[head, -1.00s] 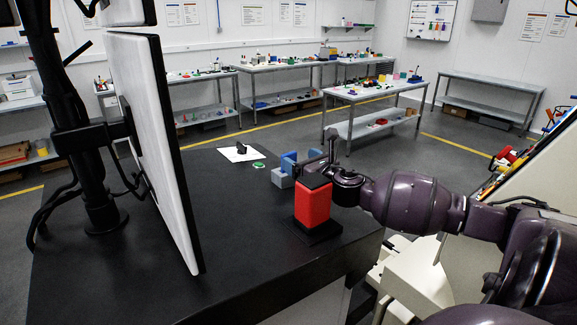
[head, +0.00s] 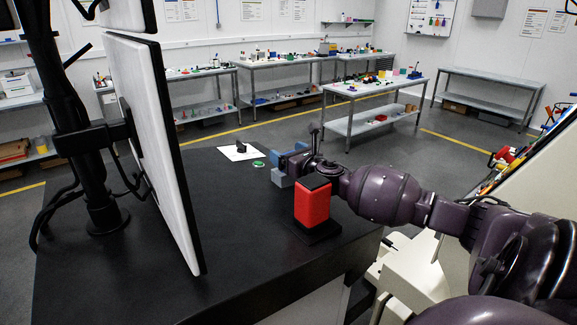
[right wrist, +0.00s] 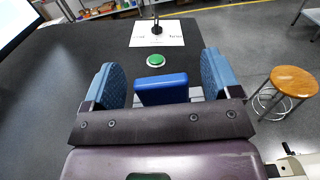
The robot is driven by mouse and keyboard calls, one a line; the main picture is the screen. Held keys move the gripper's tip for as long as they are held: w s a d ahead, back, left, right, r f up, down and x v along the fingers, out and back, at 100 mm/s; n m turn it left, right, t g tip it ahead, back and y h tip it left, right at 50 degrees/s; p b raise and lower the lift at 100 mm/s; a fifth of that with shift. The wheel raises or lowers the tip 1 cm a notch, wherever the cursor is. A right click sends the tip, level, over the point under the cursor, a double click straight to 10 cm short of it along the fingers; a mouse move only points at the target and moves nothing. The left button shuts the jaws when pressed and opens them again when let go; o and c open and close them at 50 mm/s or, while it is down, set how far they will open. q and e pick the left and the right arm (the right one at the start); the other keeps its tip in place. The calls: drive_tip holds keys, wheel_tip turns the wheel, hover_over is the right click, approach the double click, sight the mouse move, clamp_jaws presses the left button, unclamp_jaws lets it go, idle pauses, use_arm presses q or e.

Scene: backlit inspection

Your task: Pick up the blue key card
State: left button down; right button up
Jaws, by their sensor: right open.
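In the right wrist view the blue key card (right wrist: 162,88) shows as an upright blue slab between the two blue-padded fingers of my right gripper (right wrist: 161,80). The fingers are open, with a gap on each side of the card. A pale grey part shows beside the card's lower edge; the palm hides what is below. In the head view my right gripper (head: 292,158) is over the blue and grey-blue shapes near the table's far right edge, where card and fingers are hard to tell apart. My left gripper is not in view.
A red block (head: 312,203) on a black base stands close to my right arm. A green button (right wrist: 156,60) and a white sheet (right wrist: 160,33) with a black object lie beyond the card. A large monitor (head: 155,150) stands at left. The black tabletop's (head: 220,240) middle is clear.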

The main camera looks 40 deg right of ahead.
drive_tip(key=c, duration=1)
drive_tip(key=shift+r, duration=0.15)
